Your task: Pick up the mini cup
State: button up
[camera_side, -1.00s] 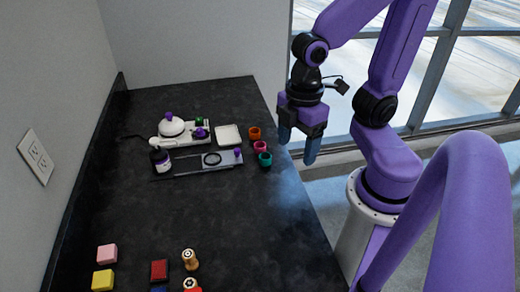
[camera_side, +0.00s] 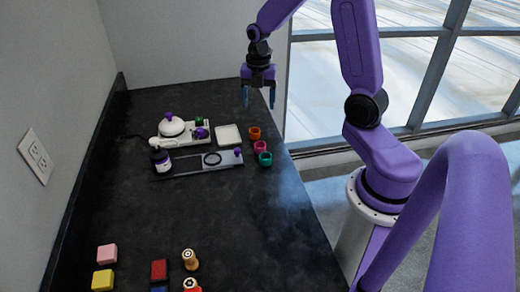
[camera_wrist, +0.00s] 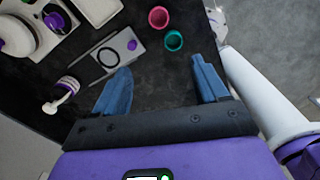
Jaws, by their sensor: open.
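Three mini cups stand in a row near the right edge of the counter in the side view: an orange cup (camera_side: 254,133) at the back, a pink cup (camera_side: 260,146) and a teal cup (camera_side: 265,159) in front. My gripper (camera_side: 259,104) is open and empty, pointing down. In the side view it appears above and behind the cups. In the wrist view, the pink cup (camera_wrist: 158,17) and teal cup (camera_wrist: 173,40) show beyond the open fingers (camera_wrist: 160,70), touching neither. The orange cup is out of that view.
Left of the cups are a white tray (camera_side: 228,134), a grey tray (camera_side: 190,169) with a dark ring, a teapot (camera_side: 171,127) on a white base and a dark-labelled bottle (camera_side: 160,160). Blocks (camera_side: 107,253) and spools (camera_side: 190,259) lie at the front. The middle counter is clear.

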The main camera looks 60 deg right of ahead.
jog(key=d, duration=0.2)
send_near(259, 147)
jog(key=shift+s+a+f+n, duration=0.3)
jog(key=shift+s+a, duration=0.45)
jog(key=shift+s, duration=0.15)
jog(key=shift+w+a+f, duration=0.1)
jog(key=shift+f, duration=1.3)
jog(key=shift+w+f, duration=0.1)
jog(key=shift+f, duration=1.25)
jog(key=c, duration=1.1)
